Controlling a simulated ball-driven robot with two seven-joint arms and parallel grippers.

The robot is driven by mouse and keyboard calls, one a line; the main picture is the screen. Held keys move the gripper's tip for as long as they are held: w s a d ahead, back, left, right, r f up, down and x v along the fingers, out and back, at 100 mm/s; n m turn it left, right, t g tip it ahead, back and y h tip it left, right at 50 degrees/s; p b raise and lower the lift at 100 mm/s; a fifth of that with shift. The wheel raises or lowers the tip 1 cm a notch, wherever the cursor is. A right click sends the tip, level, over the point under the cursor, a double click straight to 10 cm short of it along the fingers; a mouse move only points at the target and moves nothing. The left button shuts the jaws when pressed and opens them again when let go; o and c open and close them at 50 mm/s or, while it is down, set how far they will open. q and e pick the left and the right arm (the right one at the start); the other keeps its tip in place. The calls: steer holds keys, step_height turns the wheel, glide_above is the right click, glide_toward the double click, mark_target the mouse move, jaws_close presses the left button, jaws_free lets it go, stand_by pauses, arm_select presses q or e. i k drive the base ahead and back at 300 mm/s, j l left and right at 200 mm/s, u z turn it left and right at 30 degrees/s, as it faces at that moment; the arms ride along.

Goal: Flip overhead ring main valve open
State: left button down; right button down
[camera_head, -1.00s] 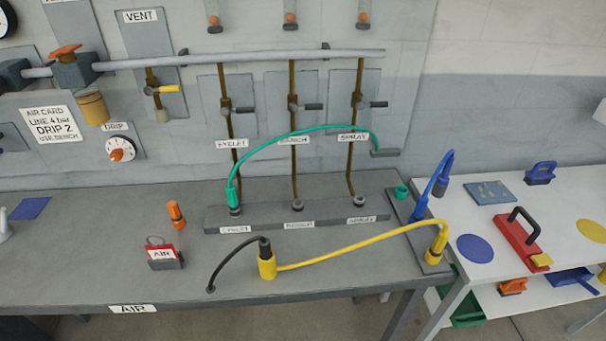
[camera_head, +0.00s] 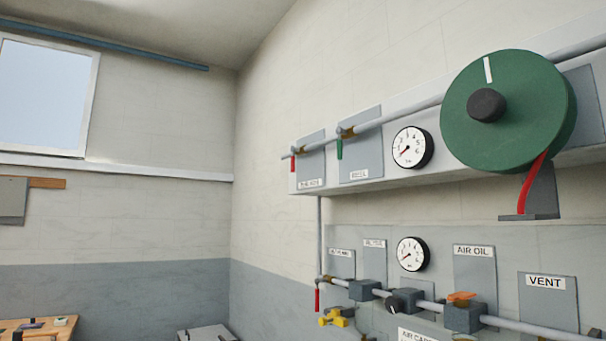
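An overhead grey pipe (camera_head: 398,113) runs along the upper wall panel. At its left end a valve with a red lever (camera_head: 293,164) hangs straight down beside a small plate (camera_head: 311,160); the label under it is too small to read surely. To its right a second valve has a green lever (camera_head: 339,149) hanging down, beside a plate labelled something like REEL (camera_head: 359,175). Neither of my grippers is in view.
A large green hose reel (camera_head: 545,100) juts out at upper right. A gauge (camera_head: 408,147) sits beside the valves. Below are a lower gauge (camera_head: 412,254), another red lever (camera_head: 317,299), a yellow fitting (camera_head: 333,318) and an orange handle (camera_head: 461,296). A wooden bench (camera_head: 20,325) stands at lower left.

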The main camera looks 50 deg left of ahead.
mark_target(293, 149)
steer(key=u, duration=1.65)
steer(key=i+j+u, duration=0.15)
steer(key=i+j, duration=0.2)
steer(key=i, duration=0.2)
steer(key=i+j+u, duration=0.1)
steer(key=i+j, duration=0.15)
steer(key=i, duration=0.25)
steer(key=i+j+u, duration=0.15)
steer(key=i, duration=0.4)
steer(key=i+j+u, duration=0.15)
steer(key=i, duration=0.45)
steer(key=j, duration=0.1)
